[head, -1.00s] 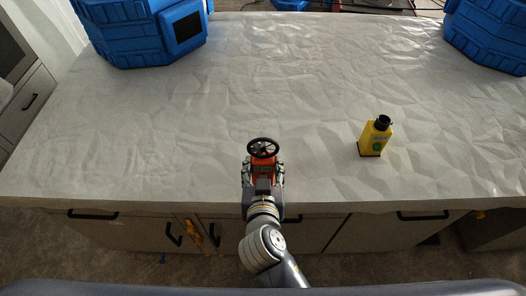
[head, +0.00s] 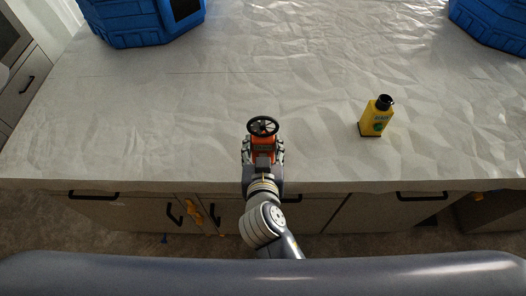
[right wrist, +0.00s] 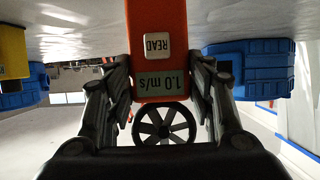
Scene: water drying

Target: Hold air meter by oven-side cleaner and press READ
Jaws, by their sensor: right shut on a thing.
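The air meter (head: 263,144) is orange with a black fan wheel at its top. My right gripper (head: 263,155) is shut on its sides, holding it upright by the counter's front edge. In the right wrist view the meter (right wrist: 157,15) appears upside down, with a white READ button (right wrist: 157,45) and a display (right wrist: 161,83) reading 1.0 m/s. No finger touches the button. Two blue machines, probably the cleaners, stand far from the meter: one at back left (head: 140,25), one at back right (head: 490,25). My left gripper is out of view.
A yellow bottle (head: 376,118) with a black cap stands on the counter, right of the meter. The paper-covered counter (head: 200,110) is otherwise clear in the middle. Cabinets with dark handles (head: 422,196) lie below its front edge. A dark-fronted unit (head: 12,45) is at far left.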

